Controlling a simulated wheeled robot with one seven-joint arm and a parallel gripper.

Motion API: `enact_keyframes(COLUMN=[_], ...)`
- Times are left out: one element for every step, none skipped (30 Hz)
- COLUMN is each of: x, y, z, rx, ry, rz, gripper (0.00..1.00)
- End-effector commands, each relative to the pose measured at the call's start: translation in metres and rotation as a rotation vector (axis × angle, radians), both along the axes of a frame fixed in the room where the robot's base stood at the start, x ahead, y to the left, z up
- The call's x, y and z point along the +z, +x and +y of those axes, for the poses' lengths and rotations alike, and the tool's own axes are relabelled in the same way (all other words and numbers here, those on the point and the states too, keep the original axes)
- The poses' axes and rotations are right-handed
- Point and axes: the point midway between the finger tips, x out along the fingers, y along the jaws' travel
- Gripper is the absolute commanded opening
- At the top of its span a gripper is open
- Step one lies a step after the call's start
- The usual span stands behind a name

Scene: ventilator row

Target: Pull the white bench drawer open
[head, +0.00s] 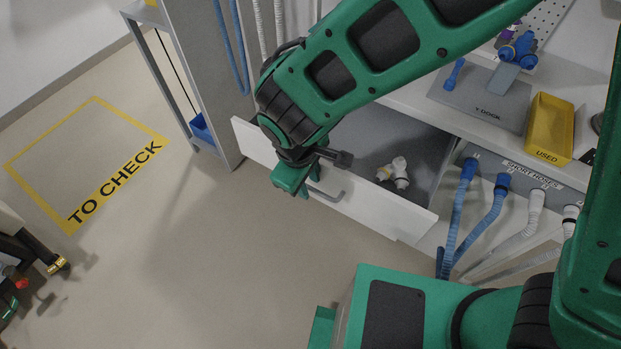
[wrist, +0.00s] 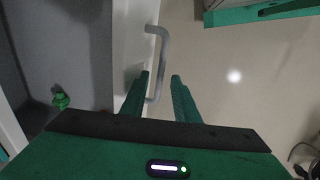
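The white bench drawer (head: 375,207) stands pulled out from the bench, its grey inside showing. Its grey bar handle (head: 329,194) is on the front panel, and the handle also shows in the wrist view (wrist: 164,48). My gripper (head: 304,190) is at the drawer front by the handle, partly covering it in the head view. In the wrist view its two fingers (wrist: 160,77) are apart, one on each side of the handle bar, with a gap showing. Whether either finger touches the bar cannot be told.
White connectors (head: 398,173) lie inside the drawer. A yellow USED bin (head: 549,128) and a grey dock plate (head: 484,100) are on the bench top. Blue hoses (head: 460,205) and white hoses hang right of the drawer. The floor (head: 215,260) before the drawer is clear.

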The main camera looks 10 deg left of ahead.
Motion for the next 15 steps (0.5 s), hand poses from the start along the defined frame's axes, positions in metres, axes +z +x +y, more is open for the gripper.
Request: enact_keyframes(x=[0.0, 0.001, 0.002, 0.004, 0.007, 0.011, 0.015, 0.02, 0.027, 0.032, 0.038, 0.045, 0.051, 0.057, 0.064], y=[0.0, 0.0, -0.001, -0.001, -0.001, -0.002, -0.003, -0.003, -0.005, -0.006, -0.006, -0.008, -0.009, -0.01, -0.011], z=[0.0, 0.0, 0.001, 0.001, 0.001, 0.002, 0.002, 0.002, 0.003, 0.003, 0.003, 0.004, 0.004, 0.004, 0.005], rx=[0.0, 0.0, 0.0, 0.0, 0.001, 0.001, 0.002, 0.001, 0.001, 0.001, 0.001, 0.001, 0.001, 0.0, 0.0], ry=[0.0, 0.0, 0.001, 0.001, 0.001, 0.002, 0.003, 0.004, 0.004, 0.005, 0.005, 0.005, 0.004, 0.005, 0.004], rz=[0.0, 0.0, 0.0, 0.0, 0.0, -0.001, -0.001, 0.0, 0.0, -0.001, -0.001, -0.001, -0.001, -0.002, 0.0], gripper=[0.28, 0.28, 0.28, 0.28, 0.28, 0.28, 0.28, 0.28, 0.28, 0.28, 0.28, 0.28, 0.28, 0.28, 0.28])
